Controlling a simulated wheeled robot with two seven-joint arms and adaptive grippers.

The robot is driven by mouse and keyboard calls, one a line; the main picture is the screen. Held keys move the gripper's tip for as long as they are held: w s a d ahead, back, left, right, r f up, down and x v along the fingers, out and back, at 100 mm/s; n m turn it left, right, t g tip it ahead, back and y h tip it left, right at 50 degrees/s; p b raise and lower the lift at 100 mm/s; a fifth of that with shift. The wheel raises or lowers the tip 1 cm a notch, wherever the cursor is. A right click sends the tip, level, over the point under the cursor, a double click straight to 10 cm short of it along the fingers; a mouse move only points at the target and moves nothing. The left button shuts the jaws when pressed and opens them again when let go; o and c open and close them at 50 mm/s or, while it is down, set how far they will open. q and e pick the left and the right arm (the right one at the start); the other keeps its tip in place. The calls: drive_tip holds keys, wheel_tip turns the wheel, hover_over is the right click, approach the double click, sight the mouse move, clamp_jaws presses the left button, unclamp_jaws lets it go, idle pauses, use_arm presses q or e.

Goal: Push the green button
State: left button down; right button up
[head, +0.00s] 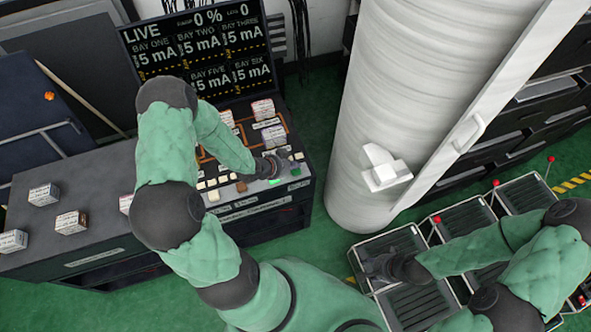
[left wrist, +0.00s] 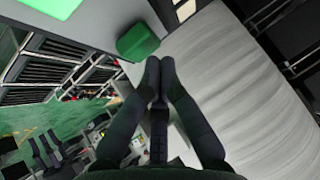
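A green button (left wrist: 138,41) sits on the pale console panel in the left wrist view, just ahead of my left gripper's fingertips. A brighter green lit piece (left wrist: 50,18) is at that view's upper left. In the head view, a small green spot (head: 295,171) and a brighter green one (head: 275,181) show at the console's right end. My left gripper (head: 270,166) is over this end; its fingers look closed together and empty in the left wrist view (left wrist: 159,62). Contact with the button cannot be told. My right gripper (head: 372,266) is over the right-hand crates, its fingers unclear.
The console (head: 95,225) carries several small labelled boxes and rows of buttons. A display (head: 198,48) stands behind it. A thick white column (head: 375,100) rises right of the console. Crates with red-tipped levers (head: 465,222) stand at the right. Green floor lies between.

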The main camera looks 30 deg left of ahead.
use_arm(q)
drive_tip(key=shift+f+b, duration=0.45)
drive_tip(key=shift+f, duration=0.05)
idle(0.8)
drive_tip(key=shift+r, duration=0.1)
drive_tip(key=shift+r+p, duration=0.8)
drive_tip(key=shift+r, duration=0.1)
wheel_tip(320, 180, up, 6)
drive_tip(key=p, duration=0.4)
drive_tip(key=shift+p, duration=0.4)
